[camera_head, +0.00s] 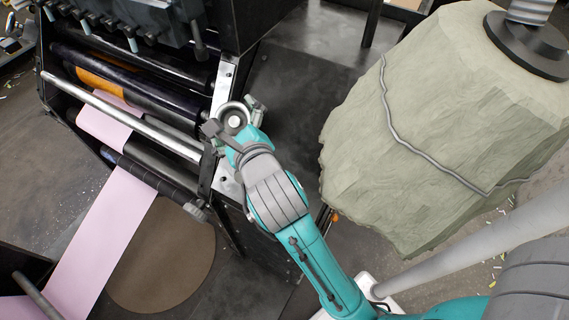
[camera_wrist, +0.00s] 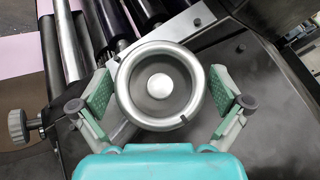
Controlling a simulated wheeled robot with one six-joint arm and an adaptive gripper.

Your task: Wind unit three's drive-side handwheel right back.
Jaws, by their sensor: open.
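A grey metal handwheel (camera_wrist: 160,117) with a round rim, a pale hub and a small dark mark at its lower right fills the middle of the wrist view. It also shows in the head view (camera_head: 234,104) at the end of the rollers. My gripper (camera_wrist: 160,91) is open, with one green-padded finger on each side of the wheel. Small gaps seem to show between pads and rim; contact cannot be told for sure. In the head view my gripper (camera_head: 234,120) is over the wheel, partly hidden by my wrist. No unit number is readable.
A second, smaller knob (camera_wrist: 18,125) sticks out at the left; it shows below in the head view (camera_head: 196,212). A pink web (camera_head: 105,225) runs over the rollers. Dark floor lies between.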

